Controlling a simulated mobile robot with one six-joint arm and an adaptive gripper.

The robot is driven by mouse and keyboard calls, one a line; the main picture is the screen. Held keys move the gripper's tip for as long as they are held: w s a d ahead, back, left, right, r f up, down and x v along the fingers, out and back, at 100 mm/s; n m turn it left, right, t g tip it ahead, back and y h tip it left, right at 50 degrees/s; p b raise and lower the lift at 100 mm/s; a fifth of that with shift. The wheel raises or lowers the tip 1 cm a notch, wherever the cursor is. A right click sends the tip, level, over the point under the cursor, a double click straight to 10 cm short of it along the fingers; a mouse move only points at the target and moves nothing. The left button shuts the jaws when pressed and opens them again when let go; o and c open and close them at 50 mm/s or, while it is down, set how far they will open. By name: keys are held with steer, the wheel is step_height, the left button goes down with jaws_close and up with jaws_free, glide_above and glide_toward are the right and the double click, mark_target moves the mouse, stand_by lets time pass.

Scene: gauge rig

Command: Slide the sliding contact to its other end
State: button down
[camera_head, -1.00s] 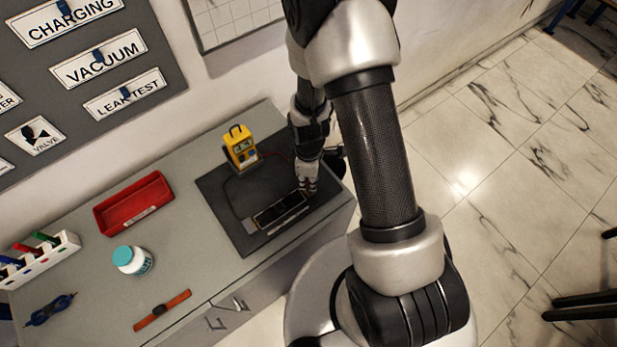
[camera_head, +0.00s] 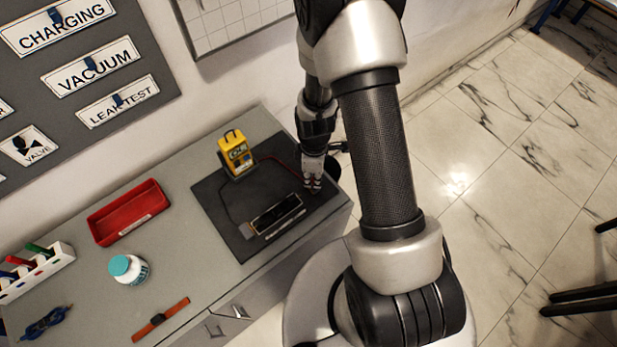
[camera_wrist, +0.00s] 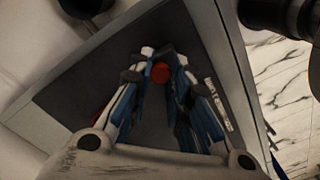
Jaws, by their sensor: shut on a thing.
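The gauge rig (camera_head: 278,216) is a long dark bar in a pale metal frame, lying on the black mat (camera_head: 222,213). My gripper (camera_head: 313,187) points down over the mat's right part, just past the rig's right end, with a small gap between them. In the wrist view my gripper (camera_wrist: 160,95) has its blue-padded fingers around a small red round piece (camera_wrist: 160,72) and is shut on it. The red piece may be the sliding contact's knob; the fingers hide most of it, and I cannot tell whether it touches the rig.
A yellow meter (camera_head: 235,154) stands at the mat's back, with a red lead running towards my gripper. The bench's right edge is close to my gripper.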

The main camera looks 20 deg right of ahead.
steer(key=shift+w+d, duration=0.25)
steer(key=shift+w, duration=0.05)
steer(key=c, duration=1.8)
jaws_free()
steer(key=shift+d, duration=0.15)
steer(key=shift+c, duration=0.2)
steer(key=o, duration=0.4)
steer(key=shift+d, duration=0.25)
steer(key=shift+a, duration=0.1)
steer(key=shift+r, duration=0.25)
step_height(320, 180, up, 12)
steer(key=shift+f, duration=0.2)
